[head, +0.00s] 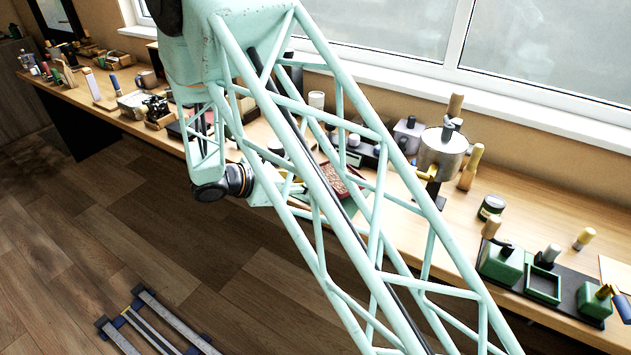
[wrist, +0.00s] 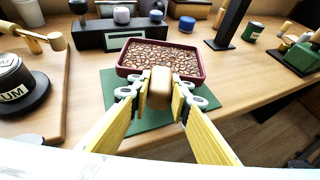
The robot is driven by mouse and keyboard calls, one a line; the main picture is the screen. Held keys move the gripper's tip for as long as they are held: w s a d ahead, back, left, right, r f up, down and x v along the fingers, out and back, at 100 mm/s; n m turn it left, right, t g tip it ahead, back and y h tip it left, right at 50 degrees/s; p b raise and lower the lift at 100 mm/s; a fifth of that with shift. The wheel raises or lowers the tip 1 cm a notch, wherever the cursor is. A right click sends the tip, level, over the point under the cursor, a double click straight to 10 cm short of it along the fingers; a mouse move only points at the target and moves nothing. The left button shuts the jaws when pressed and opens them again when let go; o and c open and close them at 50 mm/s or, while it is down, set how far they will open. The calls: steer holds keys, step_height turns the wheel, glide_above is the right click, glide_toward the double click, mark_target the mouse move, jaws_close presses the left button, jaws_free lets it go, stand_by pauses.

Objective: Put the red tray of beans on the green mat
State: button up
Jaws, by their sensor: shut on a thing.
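The red tray (wrist: 190,76), full of brown beans (wrist: 160,53), has a wooden handle (wrist: 160,90) that points toward me in the wrist view. My gripper (wrist: 161,88) is shut on this handle, one yellow finger on each side. The green mat (wrist: 135,120) lies on the bench below the tray and handle, and the tray hides its far part. I cannot tell whether the tray touches the mat or hangs just above it. In the head view the tray (head: 341,181) shows between the bars of my arm, which hides most of my gripper.
The bench's front edge is close on the right.

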steer(key=shift+f+b, duration=0.45)
steer(key=shift+f, duration=0.75)
steer(key=shift+f, duration=0.45)
stand_by(0.4)
steer(key=o, duration=1.2)
steer(key=shift+c, duration=0.2)
steer(key=shift+s+a, duration=0.1)
steer(key=v, duration=1.1)
steer(key=shift+s+a, duration=0.2)
steer(key=shift+a, duration=0.1)
steer(key=shift+r, duration=0.15)
